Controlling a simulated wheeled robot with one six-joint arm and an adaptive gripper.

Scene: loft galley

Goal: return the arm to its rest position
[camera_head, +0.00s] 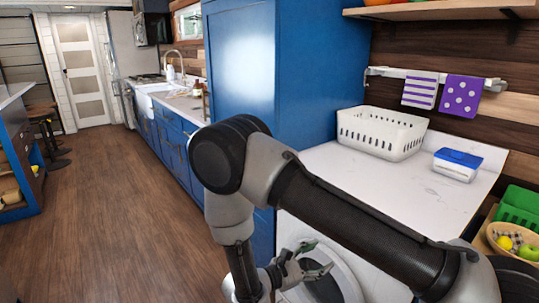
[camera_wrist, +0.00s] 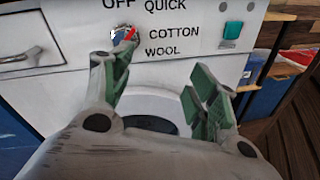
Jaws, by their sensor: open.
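My gripper (camera_head: 318,259) hangs low in front of the white washing machine (camera_head: 289,228), with my arm bent across the head view. In the wrist view my gripper (camera_wrist: 162,80) has its two green-padded fingers spread apart with nothing between them. Beyond the fingers is the machine's front panel. It has a round dial (camera_wrist: 124,37) with a red pointer tilted to the upper right, near the words QUICK, COTTON and WOOL. The left fingertip overlaps the view just below the dial; I cannot tell whether it touches. My gripper partly hides the round door (camera_wrist: 172,105).
A white counter (camera_head: 345,183) above the machine holds a white basket (camera_head: 380,133) and a blue-lidded box (camera_head: 457,164). A tall blue cabinet (camera_head: 300,70) stands behind my arm. A fruit bowl (camera_head: 515,241) is at the right. The wooden floor (camera_head: 110,220) at left is clear.

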